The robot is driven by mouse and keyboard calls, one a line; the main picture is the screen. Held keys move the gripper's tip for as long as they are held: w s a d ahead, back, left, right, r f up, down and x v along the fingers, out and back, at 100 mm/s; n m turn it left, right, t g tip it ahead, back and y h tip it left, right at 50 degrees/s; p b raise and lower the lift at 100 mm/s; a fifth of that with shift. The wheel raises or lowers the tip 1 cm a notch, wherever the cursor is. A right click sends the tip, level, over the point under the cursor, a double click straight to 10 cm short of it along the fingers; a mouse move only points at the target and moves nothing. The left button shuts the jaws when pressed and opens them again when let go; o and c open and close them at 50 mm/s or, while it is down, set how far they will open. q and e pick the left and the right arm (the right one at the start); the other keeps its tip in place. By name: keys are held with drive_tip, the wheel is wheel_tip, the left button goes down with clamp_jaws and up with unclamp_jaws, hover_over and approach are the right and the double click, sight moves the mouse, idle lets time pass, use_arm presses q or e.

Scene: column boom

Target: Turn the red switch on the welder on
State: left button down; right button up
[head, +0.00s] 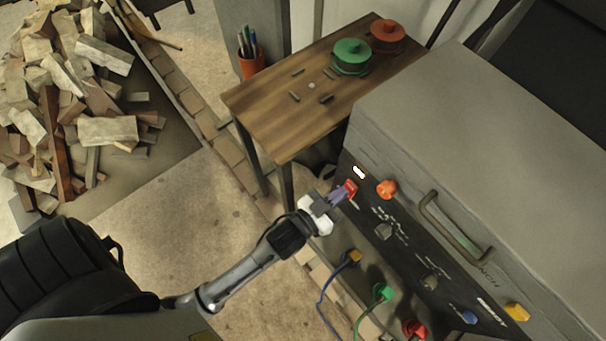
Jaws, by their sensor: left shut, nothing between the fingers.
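The welder (480,110) is a large grey box on the right with a dark front panel. Its red switch (351,188) sits near the panel's left end, below a small white lit rectangle (358,172). My left gripper (342,194) comes in from the lower left, with its fingers shut and empty. Its fingertips are at the red switch or right beside it; I cannot tell whether they touch. The fingers partly cover the switch, and its position is too small to read. My right gripper is not in view.
An orange knob (387,189) and a metal handle (455,230) are right of the switch. Blue and green cables (380,293) hang below the panel. A wooden table (290,110) with green and red spools stands behind. Scrap wood (70,100) lies at left.

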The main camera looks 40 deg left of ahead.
use_arm(q)
drive_tip(key=s+a+r+p, duration=0.2)
drive_tip(key=s, duration=1)
drive_tip(key=shift+s+p, duration=0.25)
drive_tip(key=shift+p, duration=0.1)
